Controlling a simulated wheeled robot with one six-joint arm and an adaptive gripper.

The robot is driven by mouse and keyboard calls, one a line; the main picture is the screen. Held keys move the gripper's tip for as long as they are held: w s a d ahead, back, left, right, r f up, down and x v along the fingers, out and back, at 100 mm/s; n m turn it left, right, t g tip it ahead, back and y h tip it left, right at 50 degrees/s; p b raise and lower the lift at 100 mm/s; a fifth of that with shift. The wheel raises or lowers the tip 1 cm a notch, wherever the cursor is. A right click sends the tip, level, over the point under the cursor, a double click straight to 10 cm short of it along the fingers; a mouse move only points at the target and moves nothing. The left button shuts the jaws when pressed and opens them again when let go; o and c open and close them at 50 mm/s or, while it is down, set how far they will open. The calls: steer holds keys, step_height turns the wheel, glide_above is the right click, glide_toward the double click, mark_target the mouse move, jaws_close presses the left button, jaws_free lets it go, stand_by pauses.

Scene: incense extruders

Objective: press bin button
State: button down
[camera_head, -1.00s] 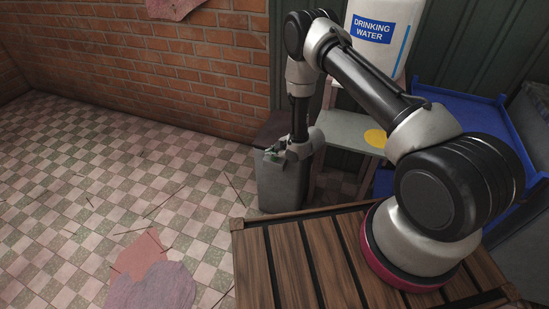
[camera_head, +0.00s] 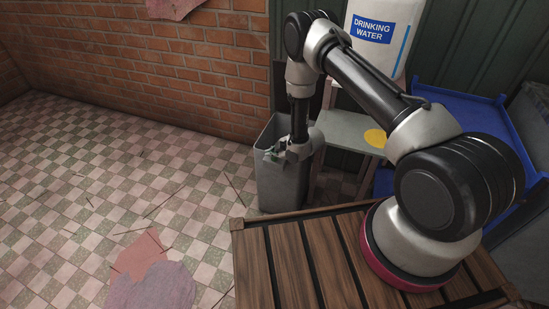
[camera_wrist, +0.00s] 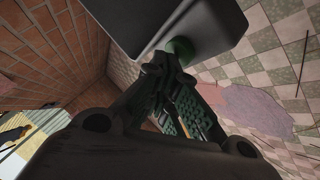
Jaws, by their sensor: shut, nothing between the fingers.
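The grey bin (camera_head: 281,187) stands on the floor by the brick wall. Its top is open and I can see into it. My gripper (camera_head: 272,153) is at the upper front of the bin, pointing toward its near face. In the wrist view, the bin (camera_wrist: 150,22) is a dark grey block at the top. A round green button (camera_wrist: 182,47) stands out from it. My gripper (camera_wrist: 160,62) is shut and empty, with its fingertips at the button. They look to be touching it, and they partly hide it.
A small grey table (camera_head: 345,131) with a yellow disc stands right of the bin. A white drinking-water container (camera_head: 375,60) is behind it, with a blue tray (camera_head: 455,110) further right. A wooden crate top (camera_head: 285,265) is in front. The tiled floor (camera_head: 110,190) left is mostly open.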

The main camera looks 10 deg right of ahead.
mark_target(273, 159)
steer(key=shift+r, duration=0.7)
steer(key=shift+r, duration=2.5)
